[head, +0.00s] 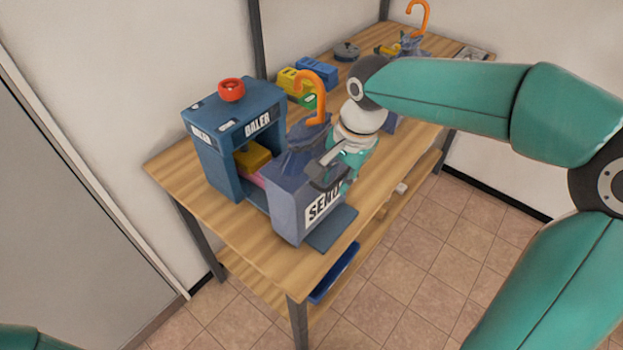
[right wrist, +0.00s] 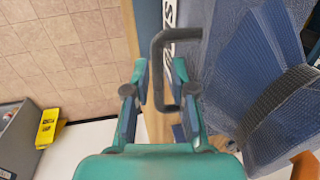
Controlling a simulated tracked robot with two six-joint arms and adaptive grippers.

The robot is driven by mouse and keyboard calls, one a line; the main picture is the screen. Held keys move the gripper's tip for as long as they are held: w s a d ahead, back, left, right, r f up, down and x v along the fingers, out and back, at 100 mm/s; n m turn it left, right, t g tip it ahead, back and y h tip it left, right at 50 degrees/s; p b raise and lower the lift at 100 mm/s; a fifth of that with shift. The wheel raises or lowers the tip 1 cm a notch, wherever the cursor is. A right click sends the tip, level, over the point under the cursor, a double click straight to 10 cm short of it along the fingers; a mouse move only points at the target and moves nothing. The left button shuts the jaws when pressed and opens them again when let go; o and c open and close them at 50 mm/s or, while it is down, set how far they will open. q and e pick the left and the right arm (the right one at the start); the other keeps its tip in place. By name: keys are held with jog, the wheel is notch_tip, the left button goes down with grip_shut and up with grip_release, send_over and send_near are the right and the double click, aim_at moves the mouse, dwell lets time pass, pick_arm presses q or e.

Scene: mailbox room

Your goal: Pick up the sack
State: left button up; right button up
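The sack (head: 287,209) is a purple-grey woven bag with a SEND label, a gathered neck and an orange hook on top. It stands on the table in front of the blue baler (head: 206,153). In the right wrist view its weave (right wrist: 218,45) fills the right side. A dark handle (right wrist: 160,52) stands out in front of its label. My right gripper (head: 322,170) is at the sack's upper side; in the wrist view its fingers (right wrist: 160,85) are apart, one on each side of the handle. My left gripper is out of view.
The wooden table (head: 170,166) has a lower shelf with a blue object. A red button (head: 231,90) tops the baler. Yellow and blue blocks (head: 318,70) and another hooked sack (head: 411,45) stand farther back. A blue plate (head: 331,229) lies beside the sack.

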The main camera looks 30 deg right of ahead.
jog(key=shift+w+f, duration=0.1)
jog(key=shift+f, duration=0.35)
jog(key=shift+c, duration=0.3)
grip_shut()
jog(key=shift+r, duration=0.2)
